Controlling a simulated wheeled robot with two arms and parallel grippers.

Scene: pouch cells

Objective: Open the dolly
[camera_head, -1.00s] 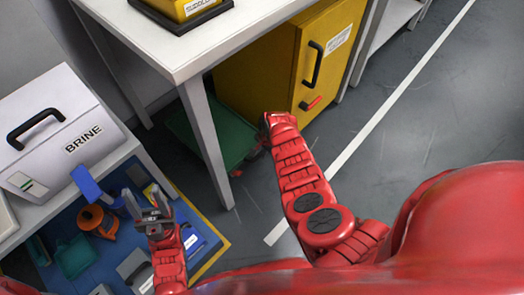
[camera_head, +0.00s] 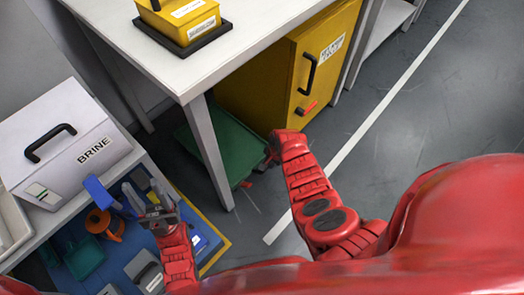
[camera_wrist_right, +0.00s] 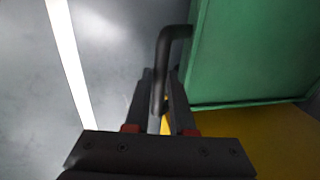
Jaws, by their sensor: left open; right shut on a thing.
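The green dolly (camera_head: 232,148) is low on the floor under the white table, partly hidden by a table leg. In the right wrist view its green side (camera_wrist_right: 255,50) fills the upper right, with a bent black handle (camera_wrist_right: 176,34) standing out from it. My right gripper (camera_wrist_right: 163,97) is shut on this handle; in the head view the gripper (camera_head: 269,160) is at the dolly's right edge, its fingers mostly hidden. My left gripper (camera_head: 158,198) is open and empty above the blue mat, away from the dolly.
A yellow cabinet (camera_head: 270,75) with a black handle and red latch stands beside the dolly. The white table (camera_head: 240,35) overhangs it. A white BRINE box (camera_head: 70,150) and a blue mat (camera_head: 205,232) with several items are at left. The grey floor (camera_head: 430,110) at right is clear.

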